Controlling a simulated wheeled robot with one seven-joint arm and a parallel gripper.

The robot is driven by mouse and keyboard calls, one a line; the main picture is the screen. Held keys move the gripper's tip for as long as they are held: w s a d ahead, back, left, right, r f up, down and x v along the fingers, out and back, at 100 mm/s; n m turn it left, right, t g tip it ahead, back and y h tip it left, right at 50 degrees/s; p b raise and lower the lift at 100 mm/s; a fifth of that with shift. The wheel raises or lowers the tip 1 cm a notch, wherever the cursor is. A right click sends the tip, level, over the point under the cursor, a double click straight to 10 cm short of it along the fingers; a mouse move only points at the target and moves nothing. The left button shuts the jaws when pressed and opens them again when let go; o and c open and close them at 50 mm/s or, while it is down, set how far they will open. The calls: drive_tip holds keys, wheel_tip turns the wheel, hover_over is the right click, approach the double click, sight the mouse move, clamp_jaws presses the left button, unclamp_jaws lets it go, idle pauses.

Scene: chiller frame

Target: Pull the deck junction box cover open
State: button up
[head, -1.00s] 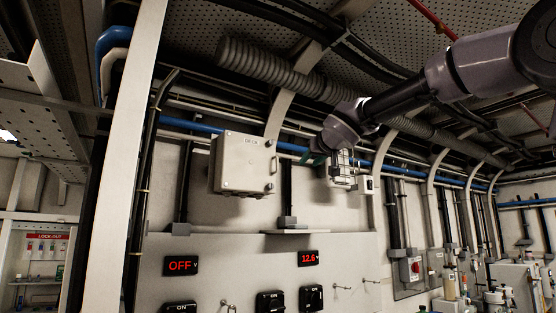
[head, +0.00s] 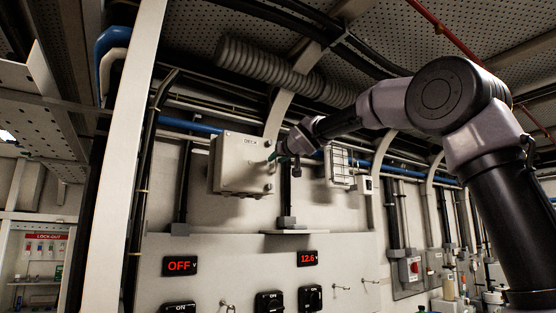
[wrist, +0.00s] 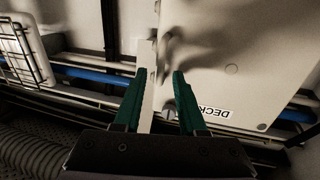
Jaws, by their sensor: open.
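The deck junction box (head: 228,163) is a pale box on the wall with a shut cover marked DECK. In the wrist view its cover (wrist: 245,60) fills the right side, with the label upside down. A handle (wrist: 166,55) stands out near the cover's edge, blurred and in shadow, ahead of my fingertips. My gripper (head: 276,157) is at the right edge of the box. In the wrist view my gripper (wrist: 158,75) has its two green fingers apart, with nothing clearly between them. I cannot tell whether a finger touches the handle.
A caged wall lamp (head: 340,167) is right of the box, close to my arm. Blue pipe (head: 190,125) and cables run behind. A small shelf (head: 295,231) and a panel with an OFF display (head: 180,265) are below. A pale post (head: 128,160) stands at the left.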

clamp_jaws()
idle(1.5)
